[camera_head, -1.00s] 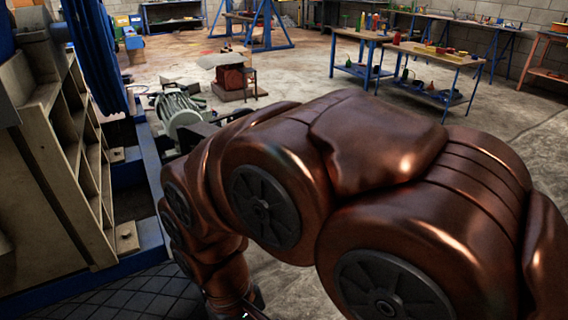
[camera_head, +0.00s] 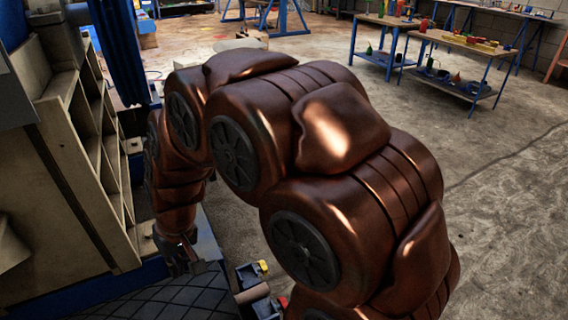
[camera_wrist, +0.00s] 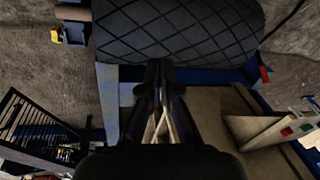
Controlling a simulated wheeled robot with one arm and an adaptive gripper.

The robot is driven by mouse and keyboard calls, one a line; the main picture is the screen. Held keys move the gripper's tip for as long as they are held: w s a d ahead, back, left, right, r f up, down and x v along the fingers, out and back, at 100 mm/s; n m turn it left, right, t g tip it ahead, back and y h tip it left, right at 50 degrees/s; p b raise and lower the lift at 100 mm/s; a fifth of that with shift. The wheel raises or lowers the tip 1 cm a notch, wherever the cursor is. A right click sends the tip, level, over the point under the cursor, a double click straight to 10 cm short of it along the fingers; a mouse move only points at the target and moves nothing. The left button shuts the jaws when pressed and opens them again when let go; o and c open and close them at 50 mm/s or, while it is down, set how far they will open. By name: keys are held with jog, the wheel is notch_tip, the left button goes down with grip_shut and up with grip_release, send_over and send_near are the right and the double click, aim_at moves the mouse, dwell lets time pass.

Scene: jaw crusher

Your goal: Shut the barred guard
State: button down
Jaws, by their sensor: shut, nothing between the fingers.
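A black panel with thin parallel bars (camera_wrist: 30,128), which looks like the barred guard, is at the lower left in the wrist view. It stands apart from my gripper, and its hinge and lower part are not clear. I cannot make it out in the head view. My gripper (camera_wrist: 160,80) is shut and empty, with its fingers together in the middle of the wrist view. In the head view my gripper (camera_head: 184,264) hangs beside the beige ribbed crusher body (camera_head: 62,165), above the dark surface with a diamond pattern.
The diamond-patterned dark surface (camera_wrist: 170,32) lies just beyond my fingers, with a blue frame edge along it. A small yellow-ended part (camera_head: 262,267) is right of my gripper. Worktables (camera_head: 455,65) stand far back right.

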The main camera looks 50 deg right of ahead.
jog(key=w+d+f+m+t, duration=0.1)
jog(key=w+f+t, duration=0.15)
jog(key=w, duration=1.15)
jog(key=w+d+f+m+t+h+b, duration=0.1)
jog(key=w+d+f+m+t+h, duration=0.15)
jog(key=w+d, duration=0.65)
jog(key=w+d+f+m+t+h+b, duration=0.1)
jog(key=w+d+m+t+h, duration=0.25)
jog(key=w, duration=1.05)
jog(key=w+d+f+m+h+b, duration=0.15)
jog(key=d+f+h, duration=0.25)
jog(key=d, duration=0.7)
jog(key=w+d+f+m+h+p, duration=0.1)
jog(key=d+f+m+h, duration=0.2)
jog(key=d, duration=0.7)
jog(key=s+d+f+m+g+h+b, duration=0.2)
jog(key=s+d+f+m+g+h, duration=0.45)
jog(key=s+d, duration=0.6)
jog(key=w+d+n+g+b, duration=0.1)
jog(key=d+b, duration=0.4)
jog(key=d, duration=0.9)
jog(key=shift+w+d+f+n+h, duration=0.3)
jog(key=shift+f+n+h, duration=0.05)
jog(key=shift+f+n, duration=0.1)
